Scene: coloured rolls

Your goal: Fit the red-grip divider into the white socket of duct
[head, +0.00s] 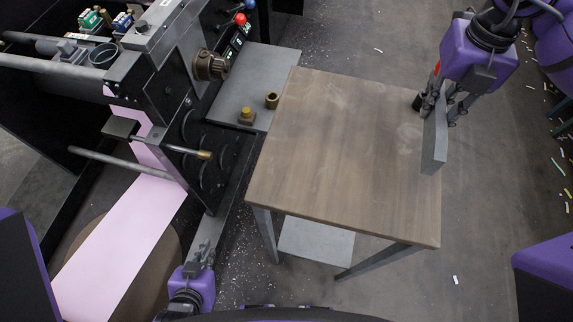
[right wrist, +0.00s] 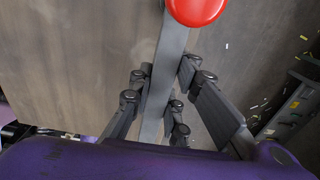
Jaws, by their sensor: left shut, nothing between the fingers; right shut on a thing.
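The red-grip divider (head: 435,145) is a flat grey plate held on edge at the right side of the wooden table. Its red grip (right wrist: 197,8) shows as a round red knob at the top of the right wrist view; in the head view only a bit of red shows beside my gripper. My right gripper (head: 445,100) is shut on the divider, with fingers on both sides of the grey plate in the right wrist view (right wrist: 163,70). My left gripper (head: 201,258) is shut and empty at the bottom, left of the table. I cannot make out a white socket or duct.
The wooden table top (head: 345,150) is bare apart from the held divider at its right edge. A grey shelf (head: 262,75) left of it bears small brass parts (head: 271,100). The machine (head: 165,75) with a pink web (head: 125,235) fills the left.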

